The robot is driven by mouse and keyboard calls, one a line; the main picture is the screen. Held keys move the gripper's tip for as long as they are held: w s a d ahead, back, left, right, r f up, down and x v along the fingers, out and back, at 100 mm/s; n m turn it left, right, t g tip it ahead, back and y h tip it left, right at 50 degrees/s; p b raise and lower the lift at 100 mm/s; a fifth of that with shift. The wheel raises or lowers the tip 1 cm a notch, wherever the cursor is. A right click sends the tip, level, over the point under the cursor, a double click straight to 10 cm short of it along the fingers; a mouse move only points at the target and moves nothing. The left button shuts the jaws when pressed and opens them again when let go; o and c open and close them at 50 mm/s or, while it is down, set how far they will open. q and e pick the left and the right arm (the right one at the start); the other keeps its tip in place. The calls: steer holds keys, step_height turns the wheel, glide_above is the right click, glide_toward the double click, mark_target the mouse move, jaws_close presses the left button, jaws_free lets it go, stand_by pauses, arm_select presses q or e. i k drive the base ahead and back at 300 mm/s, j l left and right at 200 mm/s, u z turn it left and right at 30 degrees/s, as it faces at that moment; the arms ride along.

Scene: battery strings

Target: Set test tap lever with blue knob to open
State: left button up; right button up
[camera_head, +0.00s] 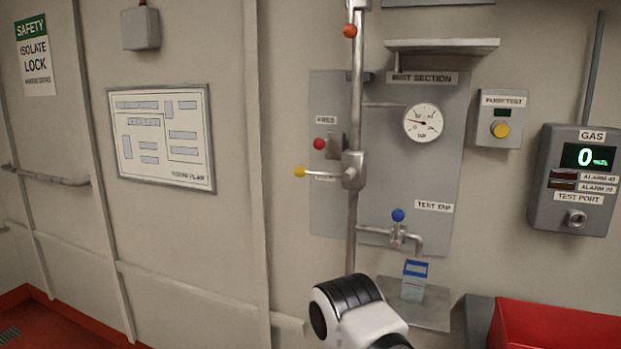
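The test tap (400,236) is a small metal tap on the wall panel, beside the "TEST TAP" label (433,206). Its blue knob (398,215) sits on top of a short lever that points up from the tap body. The spout bends down to the right, above a small clear container with a blue band (415,280) on a metal shelf (430,314). Neither gripper shows. A white and black link of my own arm stands at the bottom centre, below and left of the tap, and does not touch it.
The vertical pipe (354,230) carries a yellow-knobbed lever (300,171), a red knob (319,144) and an orange knob (350,31). A gauge (422,122) hangs above the tap. A red bin (560,325) stands lower right. Space directly before the tap looks clear.

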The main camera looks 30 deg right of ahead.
mark_target(398, 215)
steer(key=z, duration=1.35)
